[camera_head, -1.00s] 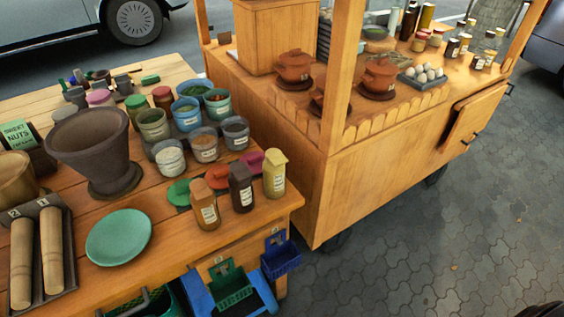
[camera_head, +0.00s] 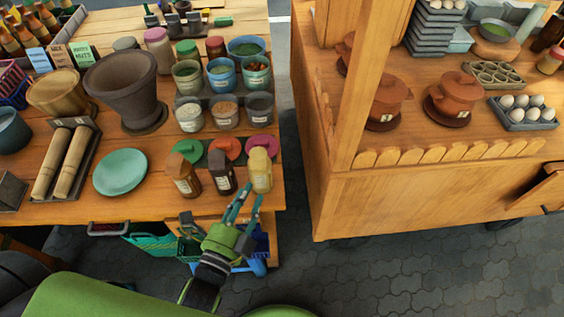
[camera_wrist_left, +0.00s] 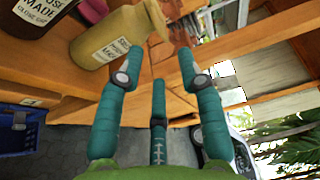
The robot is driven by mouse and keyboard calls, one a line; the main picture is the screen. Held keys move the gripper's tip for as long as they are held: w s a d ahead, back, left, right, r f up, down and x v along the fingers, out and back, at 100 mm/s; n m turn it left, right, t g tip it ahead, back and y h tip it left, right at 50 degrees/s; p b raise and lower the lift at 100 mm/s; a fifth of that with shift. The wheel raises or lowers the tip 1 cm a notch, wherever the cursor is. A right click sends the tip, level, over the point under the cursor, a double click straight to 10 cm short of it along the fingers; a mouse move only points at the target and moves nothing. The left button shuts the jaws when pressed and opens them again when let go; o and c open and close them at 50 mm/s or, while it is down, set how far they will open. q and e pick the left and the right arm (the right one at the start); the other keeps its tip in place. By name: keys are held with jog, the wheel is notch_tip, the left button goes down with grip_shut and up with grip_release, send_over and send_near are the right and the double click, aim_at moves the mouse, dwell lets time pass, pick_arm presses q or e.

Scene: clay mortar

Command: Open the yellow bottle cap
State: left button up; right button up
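The yellow bottle (camera_head: 261,176) stands upright at the front right corner of the wooden table, with its yellow cap (camera_head: 259,155) on top. My left gripper (camera_head: 242,196) is open and empty, reaching up from below just in front of the bottle. In the left wrist view, the yellow bottle (camera_wrist_left: 106,40) lies up and left of the spread fingers of my left gripper (camera_wrist_left: 161,62). One finger overlaps the bottle's edge there; I cannot tell whether it touches. My right gripper is not in view.
A dark bottle (camera_head: 222,178) and an orange-brown bottle (camera_head: 184,181) stand left of the yellow one. Coloured lids, including a pink one (camera_head: 262,143), lie behind them. A wooden cart (camera_head: 430,195) stands to the right across a gap. Baskets hang below the table's front.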

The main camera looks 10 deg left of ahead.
aim_at(258, 158)
pick_arm(q)
jog(key=w+p, duration=0.2)
jog(key=w, duration=0.4)
jog(key=shift+w, duration=0.25)
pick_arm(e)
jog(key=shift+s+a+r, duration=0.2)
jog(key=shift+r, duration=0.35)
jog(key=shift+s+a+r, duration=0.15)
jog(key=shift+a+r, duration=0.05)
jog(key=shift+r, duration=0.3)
pick_arm(q)
grip_shut()
